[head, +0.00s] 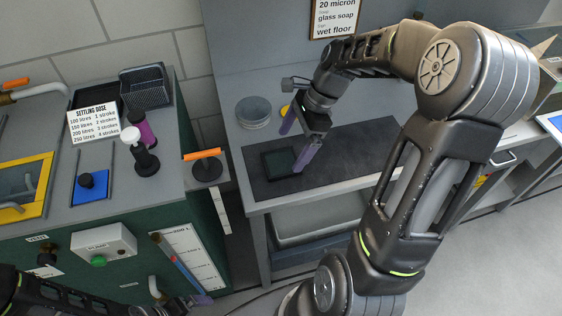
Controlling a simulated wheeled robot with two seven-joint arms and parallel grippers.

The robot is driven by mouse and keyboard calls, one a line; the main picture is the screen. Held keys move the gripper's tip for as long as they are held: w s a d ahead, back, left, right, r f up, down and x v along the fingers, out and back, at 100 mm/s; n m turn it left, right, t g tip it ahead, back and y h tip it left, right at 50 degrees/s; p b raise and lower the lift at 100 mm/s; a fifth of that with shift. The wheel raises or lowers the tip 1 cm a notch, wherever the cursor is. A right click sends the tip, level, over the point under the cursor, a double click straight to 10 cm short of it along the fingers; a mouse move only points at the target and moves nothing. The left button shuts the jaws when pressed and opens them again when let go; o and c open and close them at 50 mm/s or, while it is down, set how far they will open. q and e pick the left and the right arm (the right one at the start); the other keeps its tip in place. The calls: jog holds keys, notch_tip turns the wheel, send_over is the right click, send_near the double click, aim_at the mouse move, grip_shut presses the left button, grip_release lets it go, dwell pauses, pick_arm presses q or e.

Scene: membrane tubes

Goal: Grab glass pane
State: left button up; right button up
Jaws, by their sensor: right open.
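A dark, greenish square pane (273,163), which looks like the glass pane, lies flat on the dark mat (345,160) on the grey bench. My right gripper (290,152) reaches down over the mat with its two purple fingers spread apart. One finger is above the pane's back edge and the other is by its right side. I cannot tell whether either finger touches it. My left gripper (198,300) shows only partly at the bottom edge, low beside the green cabinet, away from the pane. Its jaw state is unclear.
A stack of round grey dishes (253,112) stands at the bench's back left. A grey tray (318,218) sits on the shelf below. The mat right of the pane is clear.

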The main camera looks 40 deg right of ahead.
aim_at(282, 161)
jog(key=shift+p+x, duration=0.4)
jog(key=shift+x, duration=2)
jog(key=shift+c, duration=0.2)
jog(key=c, duration=1.5)
jog(key=shift+o, duration=0.2)
jog(key=shift+r, duration=0.1)
notch_tip(282, 161, up, 10)
jog(key=shift+b, duration=0.35)
